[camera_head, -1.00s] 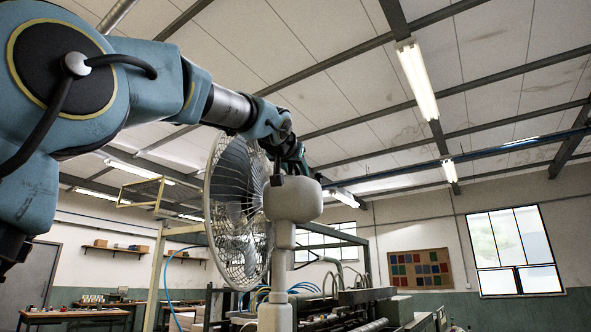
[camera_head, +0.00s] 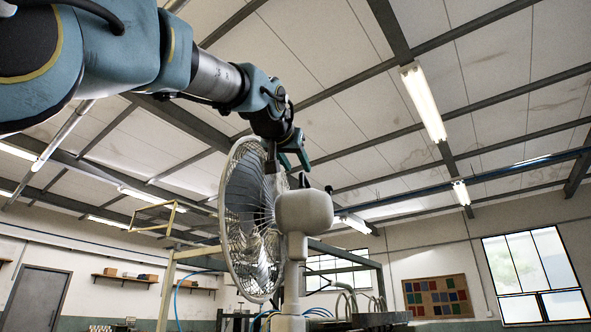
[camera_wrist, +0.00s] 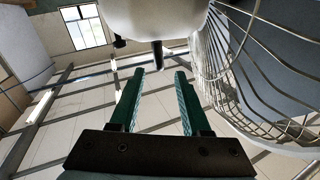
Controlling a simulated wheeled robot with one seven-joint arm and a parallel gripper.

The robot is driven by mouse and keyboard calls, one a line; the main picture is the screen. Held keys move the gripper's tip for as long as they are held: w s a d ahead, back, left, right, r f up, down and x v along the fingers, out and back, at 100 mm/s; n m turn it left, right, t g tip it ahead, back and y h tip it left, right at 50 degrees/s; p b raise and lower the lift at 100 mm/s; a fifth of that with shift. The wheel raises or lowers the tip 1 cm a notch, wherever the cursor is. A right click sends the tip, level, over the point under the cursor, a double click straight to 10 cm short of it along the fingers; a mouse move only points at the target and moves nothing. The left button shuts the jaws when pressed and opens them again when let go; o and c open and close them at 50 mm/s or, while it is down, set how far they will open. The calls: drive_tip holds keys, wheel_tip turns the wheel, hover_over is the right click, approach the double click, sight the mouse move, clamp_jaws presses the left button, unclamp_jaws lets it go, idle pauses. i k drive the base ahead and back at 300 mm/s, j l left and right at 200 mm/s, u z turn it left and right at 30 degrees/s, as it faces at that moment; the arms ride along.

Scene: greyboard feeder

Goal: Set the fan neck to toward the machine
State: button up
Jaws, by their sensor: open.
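The fan's cream motor housing (camera_head: 304,211) sits on a pale upright post (camera_head: 292,270) in the head view. Its round wire cage (camera_head: 247,225) faces left. A small dark knob (camera_head: 303,180) stands up from the housing's top. My gripper (camera_head: 293,160) is just above the housing, behind the cage. In the wrist view, the open jaws (camera_wrist: 159,76) point at the housing (camera_wrist: 155,14), with the dark knob (camera_wrist: 158,56) in line with the gap between the fingertips. I cannot tell if the fingers touch it. The cage (camera_wrist: 250,75) is close on the right.
The machine (camera_head: 362,320) shows only its upper parts at the bottom, behind the post. A metal frame (camera_head: 345,253) stands behind the fan. A wall board (camera_head: 437,297) and window (camera_head: 535,270) are far right.

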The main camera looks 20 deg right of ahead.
sight(291, 305)
drive_tip(key=k+j, duration=0.75)
drive_tip(key=j, duration=0.2)
